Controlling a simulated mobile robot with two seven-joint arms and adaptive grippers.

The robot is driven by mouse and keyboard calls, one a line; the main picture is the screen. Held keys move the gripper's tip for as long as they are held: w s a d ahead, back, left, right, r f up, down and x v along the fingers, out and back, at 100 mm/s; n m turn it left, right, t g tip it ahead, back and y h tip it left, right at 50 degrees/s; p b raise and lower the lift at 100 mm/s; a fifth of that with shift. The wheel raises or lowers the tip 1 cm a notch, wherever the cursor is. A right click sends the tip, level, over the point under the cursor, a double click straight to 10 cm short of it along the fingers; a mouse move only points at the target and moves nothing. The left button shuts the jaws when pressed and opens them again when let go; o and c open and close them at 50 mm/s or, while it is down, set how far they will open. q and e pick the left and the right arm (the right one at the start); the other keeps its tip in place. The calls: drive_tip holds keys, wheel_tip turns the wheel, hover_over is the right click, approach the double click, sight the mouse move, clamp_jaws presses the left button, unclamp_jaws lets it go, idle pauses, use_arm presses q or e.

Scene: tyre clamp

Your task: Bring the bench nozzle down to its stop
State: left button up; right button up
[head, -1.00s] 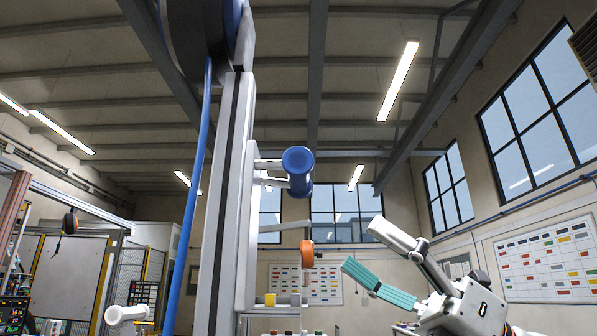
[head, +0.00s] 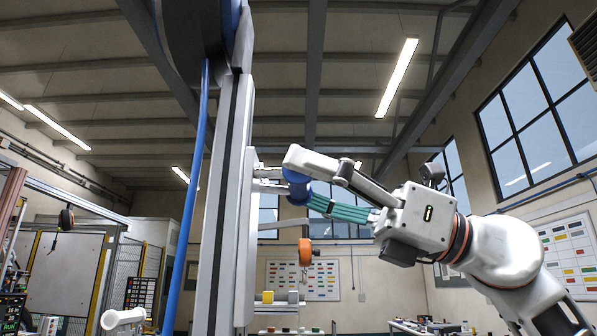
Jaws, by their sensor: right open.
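A tall pale column (head: 222,200) stands left of centre, with a white carriage plate (head: 246,220) along its right side. Pale brackets reach right from the plate to a blue handle (head: 297,189). My right gripper (head: 303,178) is open at the handle, with a white finger above and a teal-padded finger at its lower right. The handle lies between the fingers, partly hidden behind them; I cannot tell whether they touch it. The nozzle itself and its stop cannot be made out. My left gripper is not in view.
A blue hose (head: 196,200) hangs along the column's left side. An orange reel (head: 306,251) hangs below the handle, apparently farther back. A white cylindrical part (head: 122,318) shows at lower left. Open room lies right of the column beyond my right arm.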

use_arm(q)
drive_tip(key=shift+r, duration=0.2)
use_arm(e)
drive_tip(key=shift+a+r, duration=0.15)
drive_tip(key=shift+a, duration=0.25)
